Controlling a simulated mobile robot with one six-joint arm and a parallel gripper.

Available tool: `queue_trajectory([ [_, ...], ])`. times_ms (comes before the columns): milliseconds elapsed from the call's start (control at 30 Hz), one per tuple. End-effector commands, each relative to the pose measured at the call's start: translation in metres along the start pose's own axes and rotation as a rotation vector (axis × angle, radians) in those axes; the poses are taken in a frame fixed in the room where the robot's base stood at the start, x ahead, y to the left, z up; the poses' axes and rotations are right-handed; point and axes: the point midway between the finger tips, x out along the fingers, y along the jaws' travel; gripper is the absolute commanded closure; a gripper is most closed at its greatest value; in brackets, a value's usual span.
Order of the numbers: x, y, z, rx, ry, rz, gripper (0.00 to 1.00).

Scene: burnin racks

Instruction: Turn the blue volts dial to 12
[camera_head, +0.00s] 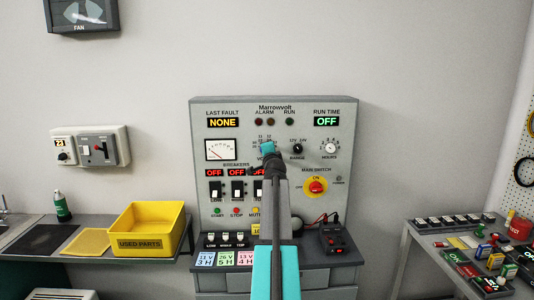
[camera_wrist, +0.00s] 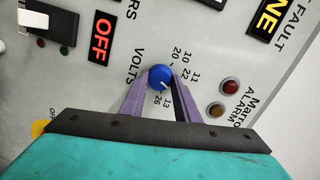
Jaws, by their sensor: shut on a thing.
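The blue volts dial (camera_wrist: 158,75) sits on the grey Marrowvolt panel (camera_head: 349,140), in the middle of the wrist view. My gripper (camera_wrist: 161,79) is shut on it, with one purple finger on each side. The dial's white mark points to the lower right in the wrist view, near the "13/26" label and the right finger. That finger hides part of the scale. The "10/20" and "11/22" labels show above and to the right of the dial. In the head view my arm covers most of the dial.
Beside the dial are a black range knob (camera_head: 298,148), an hours dial (camera_head: 330,147) and breaker switches (camera_head: 237,189) marked OFF. A red main switch (camera_head: 316,186) sits lower right. A yellow used parts bin (camera_head: 146,242) stands left; a cluttered bench (camera_head: 420,240) is at right.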

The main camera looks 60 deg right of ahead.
Motion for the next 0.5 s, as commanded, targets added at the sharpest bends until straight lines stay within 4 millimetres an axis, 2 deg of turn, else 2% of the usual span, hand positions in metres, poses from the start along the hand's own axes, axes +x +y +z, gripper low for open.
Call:
queue_trajectory([
  [33,-0.0008,0.0046,0.0029,-0.002,-0.007,0.009,0.94],
  [300,-0.0008,0.0045,0.0032,-0.001,-0.007,0.009,0.94],
  [333,-0.0008,0.0046,0.0033,-0.001,-0.007,0.01,0.66],
  [400,-0.0007,0.0041,0.0031,-0.001,-0.007,0.009,0.54],
  [500,-0.0005,0.0031,0.0026,0.0,-0.006,0.007,0.53],
])
